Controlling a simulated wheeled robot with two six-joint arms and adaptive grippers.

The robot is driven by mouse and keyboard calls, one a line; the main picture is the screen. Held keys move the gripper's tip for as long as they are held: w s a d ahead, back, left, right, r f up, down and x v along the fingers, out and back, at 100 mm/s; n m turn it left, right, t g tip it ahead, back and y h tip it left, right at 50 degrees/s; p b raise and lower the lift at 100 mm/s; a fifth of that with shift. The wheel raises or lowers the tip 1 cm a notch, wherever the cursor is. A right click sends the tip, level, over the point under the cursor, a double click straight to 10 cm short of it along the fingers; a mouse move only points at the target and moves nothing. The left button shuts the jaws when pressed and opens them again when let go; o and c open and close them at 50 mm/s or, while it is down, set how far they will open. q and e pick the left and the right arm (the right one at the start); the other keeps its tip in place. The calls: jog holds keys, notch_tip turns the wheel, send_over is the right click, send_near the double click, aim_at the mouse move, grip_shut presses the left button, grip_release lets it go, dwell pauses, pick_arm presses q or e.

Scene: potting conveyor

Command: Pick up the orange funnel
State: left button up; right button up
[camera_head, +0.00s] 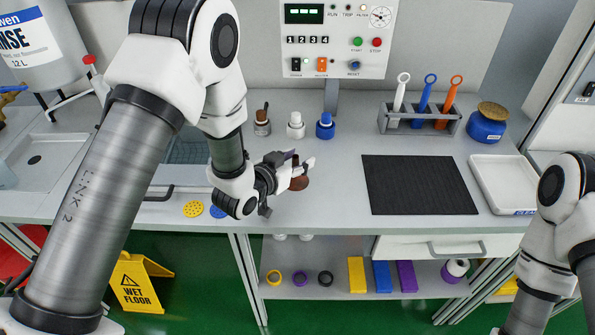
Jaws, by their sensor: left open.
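My left gripper (283,178) is open over the middle of the bench, pointing right. A small reddish-brown thing (300,184) sits at its fingers, partly hidden by them; I cannot tell its shape or whether the fingers touch it. No clear funnel shape shows. The plainest orange thing is a ring-ended tool (451,94), upright in the grey rack (418,128) at the back right, beside a blue one (426,92) and a white one (401,93). It stands well apart from my left gripper. My right arm shows at the lower right, its gripper out of view.
Three small bottles, the blue-capped one (325,126) rightmost, stand behind my left gripper. A black mat (419,184), a white tray (476,170) and a blue jar (487,124) lie to the right. A control box (337,42) rises behind. Bare bench lies left of the mat.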

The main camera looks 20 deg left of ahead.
pick_arm(q)
jog(key=shift+a, duration=0.15)
jog(key=shift+s+r, duration=0.1)
jog(key=shift+s, duration=0.1)
jog(key=c, duration=0.6)
jog(key=shift+w, duration=0.1)
grip_shut()
